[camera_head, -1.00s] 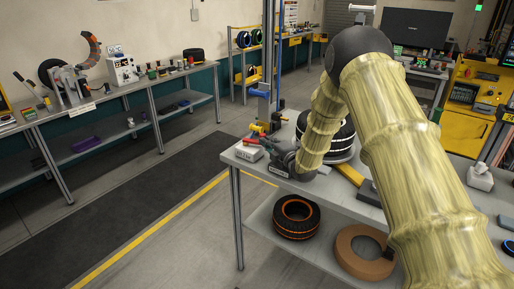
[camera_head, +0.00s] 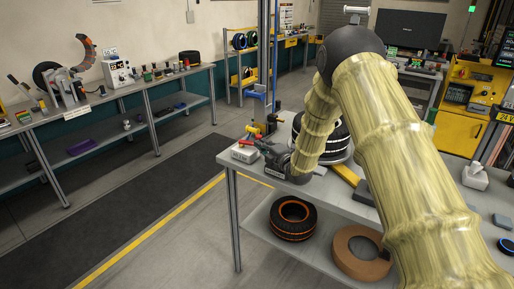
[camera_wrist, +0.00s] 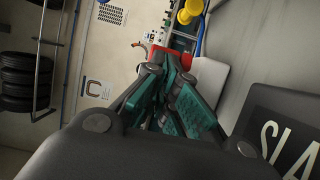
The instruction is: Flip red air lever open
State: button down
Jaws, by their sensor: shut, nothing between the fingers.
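In the head view the red lever (camera_head: 250,142) is a small red piece near the table's left corner. My gripper (camera_wrist: 174,80) is shut and empty, its teal finger pads close together. The fingertips are very near the red bar; I cannot tell whether they touch it. In the head view my gripper (camera_head: 266,149) is low over the table's left end, and my wrist hides part of the area.
A yellow knob (camera_wrist: 190,9) is beyond the lever. A white box (camera_head: 244,154) stands at the corner of the grey table (camera_head: 338,194). A tyre stack (camera_head: 337,140) stands behind my wrist. A tyre (camera_head: 293,218) and a brown ring (camera_head: 361,254) lie on the lower shelf.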

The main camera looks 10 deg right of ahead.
jog(key=s, duration=0.1)
jog(key=s+a, duration=0.1)
jog(key=shift+s+f+b, duration=0.1)
jog(key=shift+s+b, duration=0.2)
jog(key=b+v, duration=0.1)
jog(key=v, duration=0.4)
jog(key=d+b+v, duration=0.1)
jog(key=v, duration=0.3)
jog(key=shift+s+d+r, duration=0.1)
jog(key=shift+d+r, duration=0.15)
jog(key=shift+d, duration=0.05)
jog(key=shift+s+d+f, duration=0.1)
jog(key=shift+s+d, duration=0.2)
jog(key=shift+s, duration=0.1)
